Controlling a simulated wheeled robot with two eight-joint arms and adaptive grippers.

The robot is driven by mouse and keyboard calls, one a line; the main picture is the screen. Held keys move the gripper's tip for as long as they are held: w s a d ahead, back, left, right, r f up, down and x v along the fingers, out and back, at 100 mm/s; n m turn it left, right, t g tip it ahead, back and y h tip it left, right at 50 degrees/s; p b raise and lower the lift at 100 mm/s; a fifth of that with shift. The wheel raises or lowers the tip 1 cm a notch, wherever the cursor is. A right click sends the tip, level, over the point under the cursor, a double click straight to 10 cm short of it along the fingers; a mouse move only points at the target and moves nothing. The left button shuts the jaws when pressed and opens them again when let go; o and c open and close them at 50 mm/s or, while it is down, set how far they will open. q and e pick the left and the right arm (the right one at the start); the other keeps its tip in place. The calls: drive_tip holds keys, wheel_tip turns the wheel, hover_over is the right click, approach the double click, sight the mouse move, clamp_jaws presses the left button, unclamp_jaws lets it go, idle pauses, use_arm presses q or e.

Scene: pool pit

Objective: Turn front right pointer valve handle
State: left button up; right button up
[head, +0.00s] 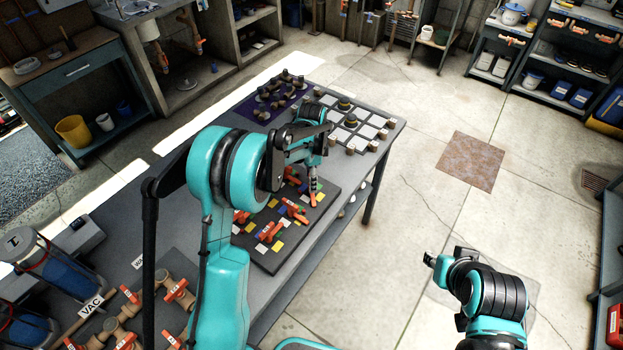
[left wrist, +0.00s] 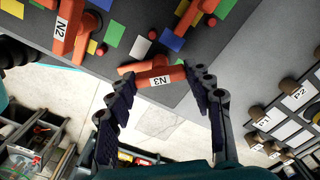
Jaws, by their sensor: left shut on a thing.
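The dark valve board (head: 268,263) lies on the grey table, with orange pointer handles and coloured squares on it. My left gripper (head: 313,190) is at the right edge of the board, over an orange handle (head: 313,199). In the left wrist view, this handle, labelled N3 (left wrist: 157,80), lies crosswise between the two dark fingertips (left wrist: 163,76), which are shut on its ends. Another orange handle, N2 (left wrist: 66,30), is beside it. My right gripper (head: 436,260) is off the table over the floor, seen small; its jaw opening is unclear.
A board with pale squares and wooden knobs (head: 350,125) and a purple mat with knobs (head: 262,108) are farther back on the table. Tan pipes with orange handles (head: 127,313) are at the lower left. The floor right of the table (head: 420,170) is clear.

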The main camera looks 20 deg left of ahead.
use_arm(q)
drive_tip(key=n, duration=0.3)
drive_tip(key=shift+n, duration=0.4)
drive_tip(key=n+b, duration=0.1)
drive_tip(key=n, duration=0.2)
drive_tip(key=shift+n, duration=0.3)
drive_tip(key=n, duration=0.6)
drive_tip(key=n+b, duration=0.1)
drive_tip(key=n, duration=0.6)
drive_tip(key=shift+n, duration=0.3)
drive_tip(key=n, duration=0.6)
drive_tip(key=o, duration=1.1)
drive_tip(key=shift+o, duration=0.2)
